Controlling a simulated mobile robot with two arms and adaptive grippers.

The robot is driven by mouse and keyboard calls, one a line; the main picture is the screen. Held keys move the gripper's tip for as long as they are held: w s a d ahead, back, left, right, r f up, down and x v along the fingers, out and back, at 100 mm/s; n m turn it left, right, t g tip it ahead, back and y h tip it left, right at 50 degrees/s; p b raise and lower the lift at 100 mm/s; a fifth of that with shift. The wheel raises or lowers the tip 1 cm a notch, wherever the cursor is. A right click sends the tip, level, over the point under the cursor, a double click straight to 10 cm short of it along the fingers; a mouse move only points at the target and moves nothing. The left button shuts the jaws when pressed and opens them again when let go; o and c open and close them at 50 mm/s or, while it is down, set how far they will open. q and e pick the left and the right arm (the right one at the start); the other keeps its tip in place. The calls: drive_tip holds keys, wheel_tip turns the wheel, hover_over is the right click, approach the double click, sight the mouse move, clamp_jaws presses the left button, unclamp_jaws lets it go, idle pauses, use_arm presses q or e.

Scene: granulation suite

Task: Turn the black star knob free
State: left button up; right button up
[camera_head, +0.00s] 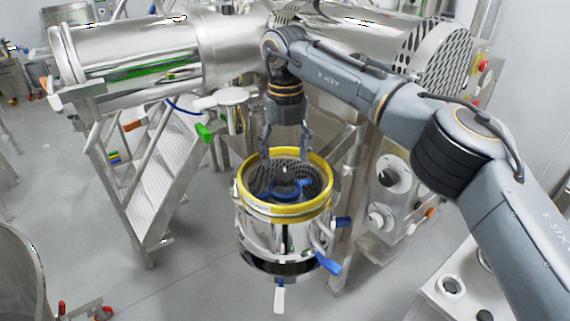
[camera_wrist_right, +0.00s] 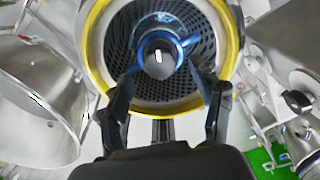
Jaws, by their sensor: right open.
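The black star knob (camera_head: 285,174) sits at the centre of a blue rotor (camera_head: 289,189) inside a perforated metal basket with a yellow rim (camera_head: 320,205). My right gripper (camera_head: 286,152) hangs over the basket opening, pointing down, its fingers spread and empty. In the right wrist view, the knob (camera_wrist_right: 158,58) shows a pale mark on its top, with the blue rotor around it. There the open fingers (camera_wrist_right: 170,84) stand apart below the knob in the picture. No contact with the knob shows. My left gripper is not in view.
The basket's steel housing has blue-handled clamps (camera_head: 327,262) at its lower right. A control panel with dark knobs (camera_head: 393,174) stands to the right. Metal steps (camera_head: 160,180) and a large steel vessel (camera_head: 20,275) are at left. Grey floor lies free between them.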

sight(285, 174)
wheel_tip(285, 174, down, 2)
drive_tip(key=shift+s+f+p, duration=0.15)
drive_tip(key=shift+p, duration=0.25)
drive_tip(key=shift+s+f, duration=0.1)
drive_tip(key=shift+f, duration=0.65)
drive_tip(key=c, duration=1.1)
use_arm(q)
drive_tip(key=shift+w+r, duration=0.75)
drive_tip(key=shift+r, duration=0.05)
use_arm(e)
drive_tip(key=shift+c, duration=0.2)
